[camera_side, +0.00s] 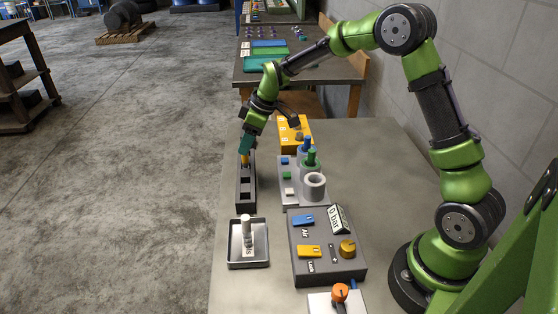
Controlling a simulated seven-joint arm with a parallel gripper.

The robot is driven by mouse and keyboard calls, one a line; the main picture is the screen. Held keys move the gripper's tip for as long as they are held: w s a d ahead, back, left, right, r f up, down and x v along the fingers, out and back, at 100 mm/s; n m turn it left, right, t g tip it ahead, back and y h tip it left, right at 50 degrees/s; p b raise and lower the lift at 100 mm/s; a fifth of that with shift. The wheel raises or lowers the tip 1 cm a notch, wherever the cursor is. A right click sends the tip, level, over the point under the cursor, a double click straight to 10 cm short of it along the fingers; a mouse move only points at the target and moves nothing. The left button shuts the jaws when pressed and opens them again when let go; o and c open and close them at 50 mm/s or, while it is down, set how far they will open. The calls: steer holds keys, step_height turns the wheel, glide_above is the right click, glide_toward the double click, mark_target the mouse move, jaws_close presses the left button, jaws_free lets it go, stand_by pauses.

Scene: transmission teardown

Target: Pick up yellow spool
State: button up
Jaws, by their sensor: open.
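A small yellow piece, which looks like the yellow spool (245,160), stands at the far end of a dark rack (246,203) with square slots. Only a little of it shows. My gripper (245,153) points down right above it, with its fingers at the top of the yellow piece. The jaws are open. I cannot tell from this view whether the fingers touch the piece or sit around it. The nearer slots of the rack look empty.
A grey fixture (290,202) with blue, green and white parts stands right of the rack. An orange block (287,137) is behind it. A metal tray (234,262) with a white part lies in front. A grey control box (334,275) is at front right.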

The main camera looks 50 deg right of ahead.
mark_target(246, 163)
steer(key=x, duration=0.5)
steer(key=shift+s+a+f, duration=0.1)
steer(key=shift+a+f, duration=0.05)
steer(key=shift+f, duration=0.2)
steer(key=shift+r, duration=0.1)
jaws_close()
